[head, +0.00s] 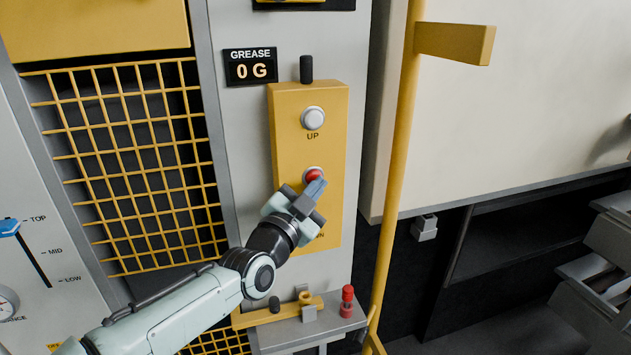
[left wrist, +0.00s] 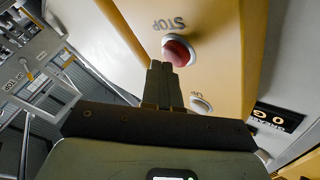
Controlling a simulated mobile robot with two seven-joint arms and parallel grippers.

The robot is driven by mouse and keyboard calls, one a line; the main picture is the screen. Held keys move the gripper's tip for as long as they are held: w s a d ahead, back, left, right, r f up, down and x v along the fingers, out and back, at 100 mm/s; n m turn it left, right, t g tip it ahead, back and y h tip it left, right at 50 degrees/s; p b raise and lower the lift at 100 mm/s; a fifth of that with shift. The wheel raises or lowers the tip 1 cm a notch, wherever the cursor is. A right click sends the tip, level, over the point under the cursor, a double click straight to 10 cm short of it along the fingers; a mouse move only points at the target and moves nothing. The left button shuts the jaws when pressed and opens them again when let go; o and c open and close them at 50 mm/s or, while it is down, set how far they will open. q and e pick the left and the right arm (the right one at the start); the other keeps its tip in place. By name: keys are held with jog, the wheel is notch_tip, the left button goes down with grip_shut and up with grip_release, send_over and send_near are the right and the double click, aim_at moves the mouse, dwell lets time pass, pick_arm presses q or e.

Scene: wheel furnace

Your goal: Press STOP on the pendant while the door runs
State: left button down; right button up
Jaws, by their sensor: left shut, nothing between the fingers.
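The yellow pendant (head: 338,160) hangs upright on a grey post. Its white UP button (head: 313,118) is at the top and the red STOP button (head: 314,174) is in the middle. The lower button and most of its label are hidden behind my left gripper (head: 317,185). That gripper is shut and empty, its fingertips at the lower edge of the STOP button. In the left wrist view the closed fingertips (left wrist: 159,66) are right beside the red button (left wrist: 178,51); I cannot tell whether they touch. My right gripper is not in view.
A GREASE display (head: 251,67) reads 0 G. A yellow vertical bar (head: 398,150) stands right of the pendant, before a large cream panel (head: 520,110). A yellow grille (head: 140,165) is at left. A small shelf (head: 310,332) with a red-topped item (head: 347,300) is below.

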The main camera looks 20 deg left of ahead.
pick_arm(q)
jog(key=s+d+p, duration=0.1)
jog(key=s+d, duration=0.3)
jog(key=s, duration=0.3)
jog(key=shift+d+p, duration=0.3)
jog(key=shift+d, duration=0.1)
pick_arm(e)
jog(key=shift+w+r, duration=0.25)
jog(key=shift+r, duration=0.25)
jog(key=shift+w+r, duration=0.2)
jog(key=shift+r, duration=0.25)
